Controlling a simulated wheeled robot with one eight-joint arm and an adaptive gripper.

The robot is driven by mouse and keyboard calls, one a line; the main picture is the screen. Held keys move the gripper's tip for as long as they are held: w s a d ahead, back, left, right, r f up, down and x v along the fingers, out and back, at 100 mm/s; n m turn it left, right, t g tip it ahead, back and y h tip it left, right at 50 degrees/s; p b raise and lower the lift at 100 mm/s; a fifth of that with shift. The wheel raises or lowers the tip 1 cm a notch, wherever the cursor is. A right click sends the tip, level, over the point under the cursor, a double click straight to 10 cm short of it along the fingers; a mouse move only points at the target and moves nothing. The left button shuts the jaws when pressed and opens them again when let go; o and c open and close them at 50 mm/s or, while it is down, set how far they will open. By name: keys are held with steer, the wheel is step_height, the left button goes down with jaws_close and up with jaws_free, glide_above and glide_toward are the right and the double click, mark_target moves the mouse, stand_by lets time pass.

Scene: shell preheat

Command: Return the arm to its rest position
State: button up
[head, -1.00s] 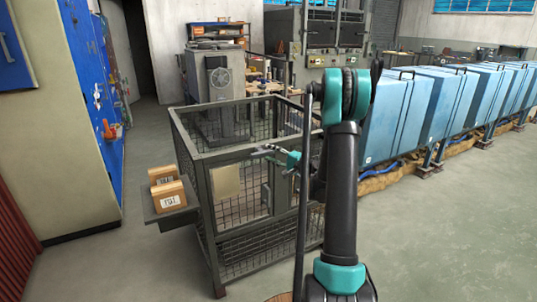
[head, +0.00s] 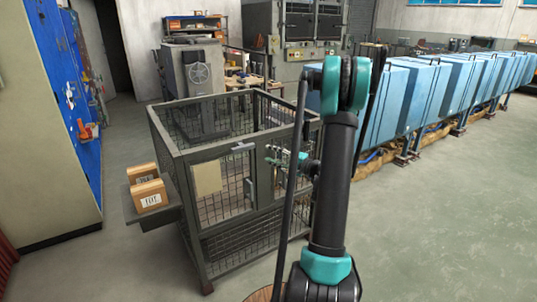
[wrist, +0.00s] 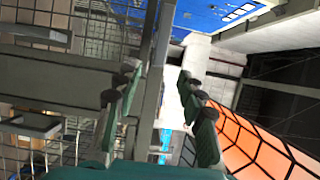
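My arm rises in the right middle of the head view, black with teal joints.
A side shelf (head: 178,205) on the cage holds two small boxes (head: 149,192). Blue cabinets (head: 384,102) stand in a row behind and right of my arm. A blue tool board (head: 62,95) is at left. The floor (head: 440,220) at right is clear.

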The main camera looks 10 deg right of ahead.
steer(key=s+a+f+n+g+h, duration=0.2)
steer(key=s+a+n+g, duration=0.1)
steer(key=s+a, duration=0.35)
steer(key=s+a+f+n+g+h, duration=0.2)
steer(key=s+a+g, duration=0.25)
steer(key=s, duration=0.25)
steer(key=s+d+f+n+h, duration=0.1)
steer(key=s+f+h, duration=0.1)
steer(key=s, duration=0.4)
steer(key=s+d+f+n+g+h, duration=0.1)
steer(key=s+d+f+n+h, duration=0.1)
steer(key=s, duration=0.5)
steer(key=s+d+f+n+g+h, duration=0.1)
steer(key=s+f+n+h, duration=0.1)
steer(key=s, duration=0.4)
steer(key=shift+s+d+h, duration=0.3)
steer(key=shift+s+h, duration=0.05)
steer(key=shift+h, duration=0.55)
